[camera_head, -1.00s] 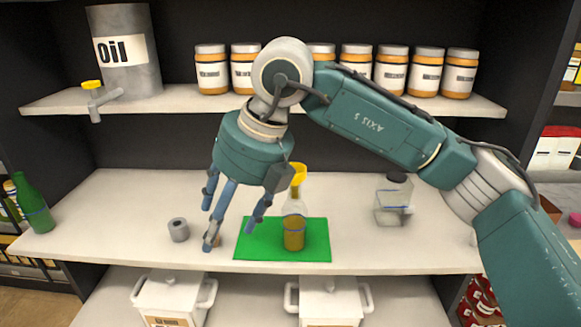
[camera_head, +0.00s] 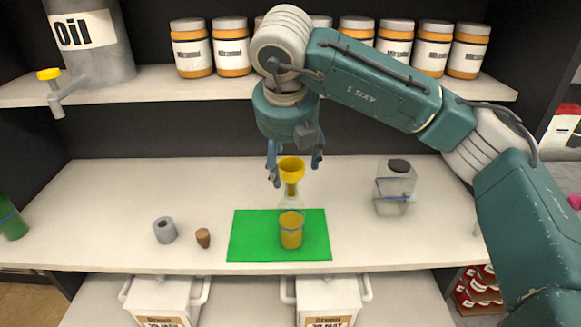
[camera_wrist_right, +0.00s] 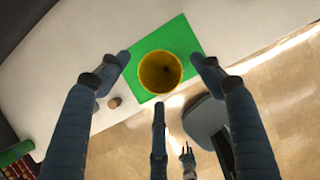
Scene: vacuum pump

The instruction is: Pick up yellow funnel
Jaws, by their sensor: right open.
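The yellow funnel (camera_head: 291,166) stands upright in the neck of a clear flask (camera_head: 291,204) on the green mat (camera_head: 245,238). The flask holds amber liquid in its lower part. My right gripper (camera_head: 295,176) is open above and around the funnel's rim, its fingers pointing down. In the right wrist view the funnel (camera_wrist_right: 160,72) lies between the spread fingers (camera_wrist_right: 158,88), and gaps show between them and the rim. The funnel hides most of the flask there.
A grey ring (camera_head: 164,230) and a brown cork (camera_head: 203,238) lie left of the mat. A clear container with a dark lid (camera_head: 395,186) stands to the right. Several jars (camera_head: 231,45) and an oil drum (camera_head: 100,48) stand on the upper shelf (camera_head: 140,88).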

